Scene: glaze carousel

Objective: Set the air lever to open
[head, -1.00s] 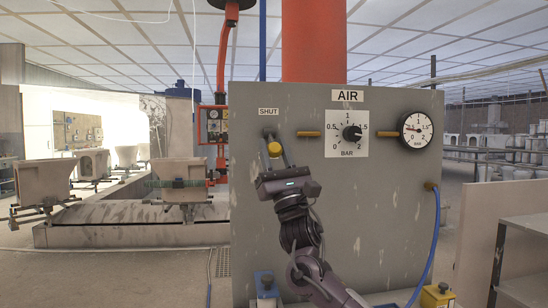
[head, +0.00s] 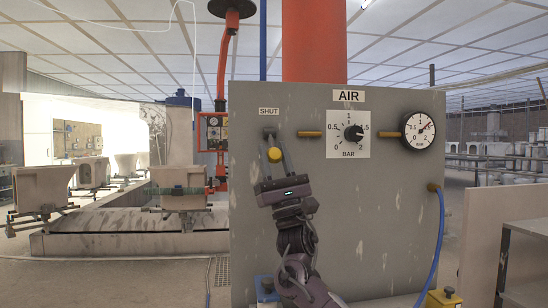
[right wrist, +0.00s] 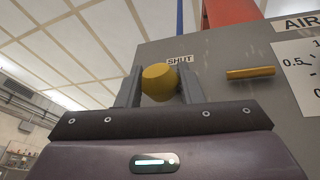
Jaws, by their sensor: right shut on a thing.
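The air lever shows its yellow knob (head: 274,155) on the grey panel, below the SHUT label (head: 268,111). The knob hangs below the end of the yellow pipe, and the rest of the lever is mostly hidden behind my gripper. My right gripper (head: 275,158) comes up from below and is shut on the knob, with one finger on each side. The right wrist view shows the knob (right wrist: 158,82) between the two fingers (right wrist: 160,88), under the SHUT label. My left gripper is not in view.
The AIR panel (head: 380,220) also carries a pressure dial (head: 352,133) and a round gauge (head: 418,132) whose needle points to the upper right. A blue hose (head: 438,235) hangs at its right side. Ware on stands (head: 182,185) is at the left.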

